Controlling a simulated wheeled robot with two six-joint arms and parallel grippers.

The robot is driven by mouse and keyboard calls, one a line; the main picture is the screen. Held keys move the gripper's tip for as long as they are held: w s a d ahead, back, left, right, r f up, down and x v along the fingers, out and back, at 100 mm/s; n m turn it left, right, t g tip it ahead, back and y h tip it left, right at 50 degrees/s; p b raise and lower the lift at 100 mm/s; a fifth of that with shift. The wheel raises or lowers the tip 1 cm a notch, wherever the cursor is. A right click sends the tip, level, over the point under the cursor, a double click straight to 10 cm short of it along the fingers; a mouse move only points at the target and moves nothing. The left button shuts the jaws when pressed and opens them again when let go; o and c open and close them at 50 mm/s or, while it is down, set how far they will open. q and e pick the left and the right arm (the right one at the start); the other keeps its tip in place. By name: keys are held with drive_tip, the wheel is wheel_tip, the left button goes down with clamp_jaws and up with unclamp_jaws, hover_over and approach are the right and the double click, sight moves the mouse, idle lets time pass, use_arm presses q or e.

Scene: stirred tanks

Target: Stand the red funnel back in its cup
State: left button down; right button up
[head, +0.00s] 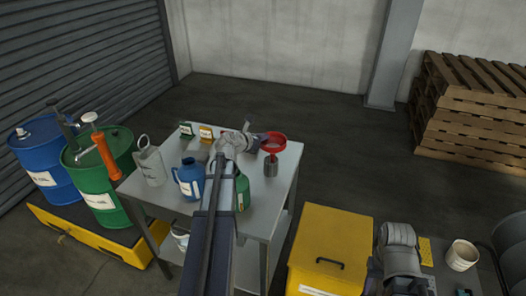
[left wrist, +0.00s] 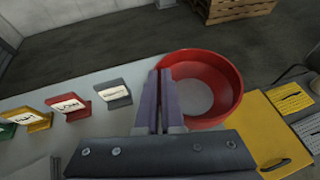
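The red funnel (head: 273,142) is upright with its wide mouth up, directly over the grey cup (head: 271,167) near the table's right edge. Its lower end meets the cup's mouth; I cannot tell how deep it sits. My left gripper (head: 254,143) is at the funnel's left side. In the left wrist view its fingers (left wrist: 160,98) are nearly together at the left rim of the red funnel (left wrist: 222,85), with the rim seemingly pinched between them. The cup is hidden there. My right gripper is at the head view's bottom right (head: 374,280), its fingers unclear.
The grey table (head: 158,199) also holds a blue jug (head: 188,180), a grey can (head: 150,165), a green bottle (head: 243,192) and small label cards (head: 206,134). A yellow bin (head: 335,235) stands in front right. Blue and green drums (head: 100,180) stand left.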

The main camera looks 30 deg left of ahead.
use_arm(q)
drive_tip(key=shift+f+b, duration=1.8)
drive_tip(key=shift+f+b, duration=0.4)
drive_tip(key=shift+b, duration=0.05)
drive_tip(key=c, duration=1.1)
unclamp_jaws()
drive_tip(key=shift+o, duration=0.2)
drive_tip(key=shift+r, duration=0.15)
drive_tip(key=shift+r+p, duration=0.3)
drive_tip(key=shift+p, duration=0.15)
drive_tip(key=p+v, duration=0.5)
drive_tip(key=v, duration=0.7)
